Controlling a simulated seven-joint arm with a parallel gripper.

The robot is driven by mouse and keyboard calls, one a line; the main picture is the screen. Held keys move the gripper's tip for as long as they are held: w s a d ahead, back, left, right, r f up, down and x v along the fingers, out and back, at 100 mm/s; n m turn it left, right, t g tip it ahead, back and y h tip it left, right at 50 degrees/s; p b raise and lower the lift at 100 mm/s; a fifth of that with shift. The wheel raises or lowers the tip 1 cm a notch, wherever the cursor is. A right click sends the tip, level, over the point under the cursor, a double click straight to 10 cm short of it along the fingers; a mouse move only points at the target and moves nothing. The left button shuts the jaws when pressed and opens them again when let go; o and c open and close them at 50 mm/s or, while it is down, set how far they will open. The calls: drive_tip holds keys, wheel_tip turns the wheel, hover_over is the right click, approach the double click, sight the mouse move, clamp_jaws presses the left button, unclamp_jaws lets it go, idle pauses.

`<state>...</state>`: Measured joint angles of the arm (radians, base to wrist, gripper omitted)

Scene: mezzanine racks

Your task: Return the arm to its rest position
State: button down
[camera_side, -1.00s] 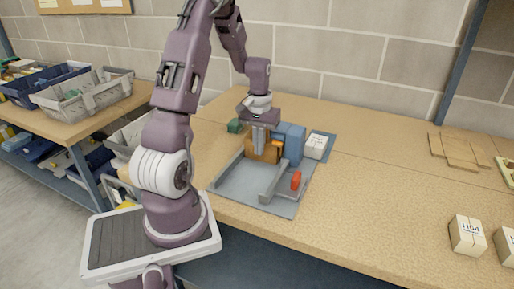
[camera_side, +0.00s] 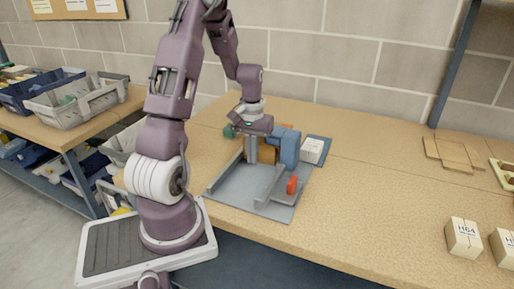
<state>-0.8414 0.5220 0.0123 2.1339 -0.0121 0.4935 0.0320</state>
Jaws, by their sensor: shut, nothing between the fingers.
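My gripper (camera_side: 252,158) is shut with nothing in it. It points down above the back left part of a grey fixture tray (camera_side: 232,187) on the wooden bench. A brown-orange block (camera_side: 268,153) stands just to the right of and behind my fingers, partly hidden by them. A blue block (camera_side: 288,148) stands to the right of that. I cannot tell whether the fingers touch the brown-orange block. The arm reaches over the bench from its base at the lower left.
A red piece (camera_side: 292,185) sits at the tray's right side. A white box (camera_side: 312,150) lies on a blue-grey mat behind. A green piece (camera_side: 229,131) is behind the gripper. Labelled cartons (camera_side: 464,238) stand at the right front; grey bins (camera_side: 78,100) at left. The bench's middle right is clear.

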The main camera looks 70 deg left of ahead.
wheel_tip(320, 180, up, 10)
drive_tip(key=w+d+r+m+t, duration=0.1)
drive_tip(key=d+r+m, duration=0.2)
drive_tip(key=d+r, duration=0.45)
drive_tip(key=s+d+r+m+t, duration=0.1)
drive_tip(key=s+d+m+t, duration=0.1)
drive_tip(key=s+d, duration=0.3)
drive_tip(key=s+d+r+m+t, duration=0.1)
drive_tip(key=s+d+m, duration=0.3)
drive_tip(key=d, duration=0.9)
drive_tip(key=shift+s+d+r+m+t, duration=0.35)
drive_tip(key=shift+s+t, duration=0.45)
drive_tip(key=shift+s, duration=0.45)
drive_tip(key=shift+f, duration=0.1)
